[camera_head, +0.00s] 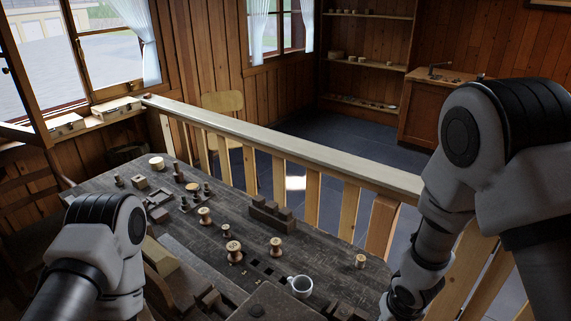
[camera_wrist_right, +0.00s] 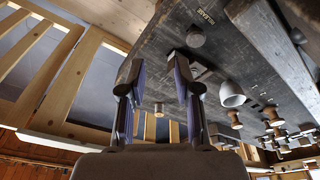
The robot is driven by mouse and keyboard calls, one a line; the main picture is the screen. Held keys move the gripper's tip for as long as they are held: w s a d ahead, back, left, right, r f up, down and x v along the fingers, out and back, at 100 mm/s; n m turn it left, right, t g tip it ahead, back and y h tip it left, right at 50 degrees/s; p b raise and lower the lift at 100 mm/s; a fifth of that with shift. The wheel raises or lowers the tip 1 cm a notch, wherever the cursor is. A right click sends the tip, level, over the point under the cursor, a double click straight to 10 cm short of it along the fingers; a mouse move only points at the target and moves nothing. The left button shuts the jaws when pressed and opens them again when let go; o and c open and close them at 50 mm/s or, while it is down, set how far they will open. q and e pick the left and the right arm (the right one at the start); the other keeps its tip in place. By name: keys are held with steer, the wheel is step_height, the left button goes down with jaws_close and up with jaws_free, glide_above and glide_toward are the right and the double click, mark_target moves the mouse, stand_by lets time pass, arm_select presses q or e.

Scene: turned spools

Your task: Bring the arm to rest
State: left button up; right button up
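My right arm (camera_head: 440,220) reaches down over the right end of the dark work table (camera_head: 215,268) in the head view; its gripper is not clearly visible there. In the right wrist view my right gripper (camera_wrist_right: 159,75) is open, its two fingers apart with nothing held between them. My left arm (camera_head: 100,250) shows at the lower left of the head view; its gripper is out of sight. Turned wooden spools stand on the table, among them one spool (camera_head: 234,250) near the middle, one (camera_head: 276,247) beside it and one (camera_head: 360,261) near the right end.
A white mug (camera_head: 300,286) stands at the table's front right, also seen in the right wrist view (camera_wrist_right: 232,95). A dark block rack (camera_head: 270,213) stands near the back edge. A wooden railing (camera_head: 300,150) runs behind the table and close to my right arm.

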arm_select(q)
step_height(320, 180, down, 8)
steer(key=b, duration=0.6)
steer(key=shift+w+a+r+b, duration=0.2)
steer(key=shift+w+a+b, duration=0.2)
arm_select(e)
steer(key=s+d+f+m+g, duration=0.1)
steer(key=s+f+g, duration=0.1)
steer(key=s+f, duration=1.8)
steer(key=shift+s+d+f, duration=0.3)
steer(key=shift+f, duration=0.45)
arm_select(q)
steer(key=shift+w, duration=0.1)
arm_select(e)
steer(key=shift+w, duration=0.1)
